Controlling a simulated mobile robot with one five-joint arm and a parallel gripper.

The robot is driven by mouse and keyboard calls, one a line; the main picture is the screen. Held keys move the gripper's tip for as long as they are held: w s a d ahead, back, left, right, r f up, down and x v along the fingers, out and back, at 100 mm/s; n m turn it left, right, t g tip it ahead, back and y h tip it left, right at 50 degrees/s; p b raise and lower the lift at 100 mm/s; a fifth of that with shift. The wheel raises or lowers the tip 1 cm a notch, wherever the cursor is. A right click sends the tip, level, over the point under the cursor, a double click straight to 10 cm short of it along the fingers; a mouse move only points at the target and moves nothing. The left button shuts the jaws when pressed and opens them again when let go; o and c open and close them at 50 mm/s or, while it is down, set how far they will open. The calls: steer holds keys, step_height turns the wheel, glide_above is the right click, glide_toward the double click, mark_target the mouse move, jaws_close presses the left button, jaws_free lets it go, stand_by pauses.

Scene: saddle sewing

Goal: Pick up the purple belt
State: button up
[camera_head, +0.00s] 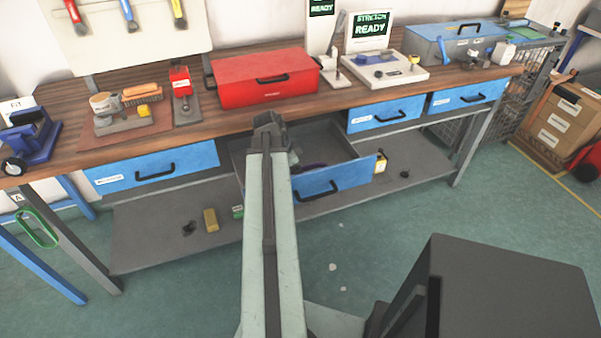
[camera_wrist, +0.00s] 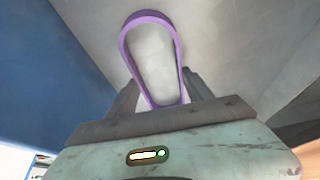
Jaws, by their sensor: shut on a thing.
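The purple belt (camera_wrist: 123,48) is a closed loop in the wrist view. Its near end lies between the two fingers of my gripper (camera_wrist: 161,88), which is shut on it. The far end of the loop extends beyond the fingertips over a grey surface. In the head view my gripper (camera_head: 268,122) is at the open drawer (camera_head: 325,183) under the workbench. My arm hides the drawer's left part.
The workbench (camera_head: 235,118) carries a red toolbox (camera_head: 265,78) behind my gripper. A shut blue drawer (camera_head: 150,168) is on the left and more are on the right. A lower shelf (camera_head: 150,225) holds small items. The green floor (camera_head: 420,215) in front is mostly clear.

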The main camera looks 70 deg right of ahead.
step_height(320, 180, up, 10)
steer(key=p, duration=0.9)
steer(key=shift+p, duration=0.4)
